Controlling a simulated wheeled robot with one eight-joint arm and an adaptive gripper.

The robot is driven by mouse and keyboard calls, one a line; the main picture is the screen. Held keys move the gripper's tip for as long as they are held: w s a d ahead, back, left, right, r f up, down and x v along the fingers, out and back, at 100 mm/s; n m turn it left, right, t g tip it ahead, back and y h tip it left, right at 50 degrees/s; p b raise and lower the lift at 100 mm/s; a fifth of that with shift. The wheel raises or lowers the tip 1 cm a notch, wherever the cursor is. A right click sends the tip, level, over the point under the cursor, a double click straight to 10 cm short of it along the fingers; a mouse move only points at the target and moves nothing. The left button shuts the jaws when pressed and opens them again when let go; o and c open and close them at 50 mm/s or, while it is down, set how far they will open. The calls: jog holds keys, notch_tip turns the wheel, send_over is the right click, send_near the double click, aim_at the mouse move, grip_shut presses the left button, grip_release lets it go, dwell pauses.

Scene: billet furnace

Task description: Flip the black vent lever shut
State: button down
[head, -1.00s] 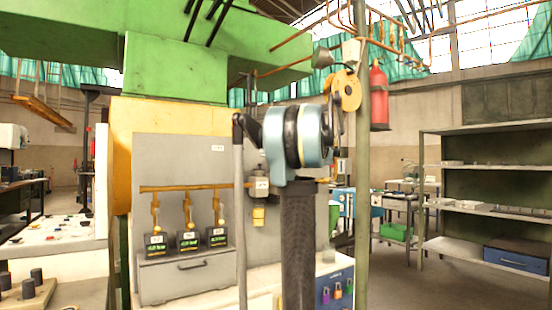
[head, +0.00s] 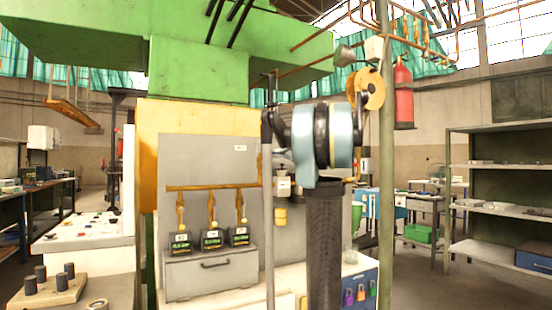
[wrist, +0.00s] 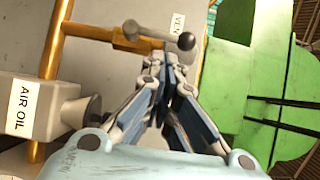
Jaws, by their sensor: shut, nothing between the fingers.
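My gripper (wrist: 165,66) is just below the lever in that view. Its fingers are together and empty, with the tips close to the bar and right knob; I cannot tell if they touch. In the head view my arm covers the gripper, and I cannot make out the lever there.
A grey box marked AIR OIL (wrist: 30,108) sits at the left of the wrist view. In the head view, the grey panel (head: 205,150) carries brass pipes above several small black boxes. A green post (head: 387,180) with a red extinguisher (head: 403,95) stands right of my arm.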

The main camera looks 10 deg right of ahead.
jog(key=shift+s+a+r+n+g, duration=0.15)
jog(key=shift+a+n+g, duration=0.2)
jog(key=shift+a, duration=0.2)
